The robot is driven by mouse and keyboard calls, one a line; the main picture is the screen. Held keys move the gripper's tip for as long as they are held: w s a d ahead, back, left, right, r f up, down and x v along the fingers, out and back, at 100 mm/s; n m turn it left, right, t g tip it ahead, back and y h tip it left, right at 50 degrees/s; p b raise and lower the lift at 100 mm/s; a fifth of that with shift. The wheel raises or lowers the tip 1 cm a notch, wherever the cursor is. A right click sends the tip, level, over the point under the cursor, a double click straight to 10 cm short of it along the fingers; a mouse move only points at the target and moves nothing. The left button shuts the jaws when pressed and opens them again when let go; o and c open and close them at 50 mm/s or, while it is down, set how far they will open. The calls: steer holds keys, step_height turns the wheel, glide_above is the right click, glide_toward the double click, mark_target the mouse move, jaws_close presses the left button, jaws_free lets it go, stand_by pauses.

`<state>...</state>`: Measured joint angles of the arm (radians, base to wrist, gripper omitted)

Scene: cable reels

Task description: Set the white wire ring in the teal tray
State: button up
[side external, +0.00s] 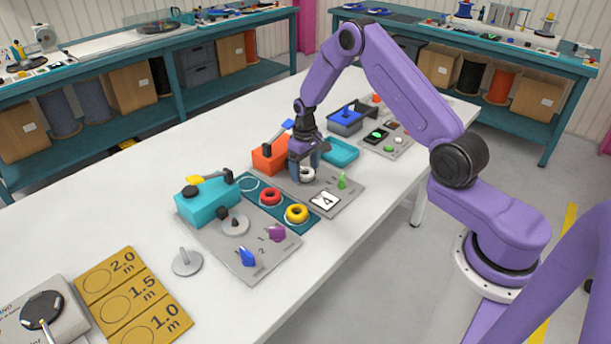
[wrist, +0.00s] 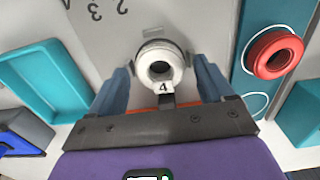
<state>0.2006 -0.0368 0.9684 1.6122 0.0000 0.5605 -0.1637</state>
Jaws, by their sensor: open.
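The white wire ring (wrist: 160,62) is between the two open fingers of my gripper (wrist: 161,75) in the wrist view, with a gap on each side. In the side view the white ring (side external: 307,174) shows low between the fingers of my gripper (side external: 305,165), over a grey plate. A small label "4" is just below the ring in the wrist view. The teal tray (side external: 341,151) is just behind and to the right of my gripper in the side view. It looks empty and also shows at the left in the wrist view (wrist: 18,108).
An orange block (side external: 268,157) with a lever stands left of my gripper. Red (side external: 270,196) and yellow (side external: 297,212) rings lie on a dark teal strip in front. A grey bin (side external: 346,126) with a blue piece is behind the tray.

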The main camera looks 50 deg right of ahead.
steer(key=c, duration=1)
step_height(320, 180, up, 8)
steer(key=shift+f, duration=0.25)
steer(key=shift+c, duration=0.2)
steer(key=w+d, duration=0.1)
steer(key=d, duration=1.4)
steer(key=shift+d+f, duration=0.2)
steer(key=shift+f, duration=0.55)
steer(key=shift+d+f, duration=0.25)
steer(key=shift+f, duration=0.55)
steer(key=shift+d+f, duration=0.2)
steer(key=shift+f, duration=0.55)
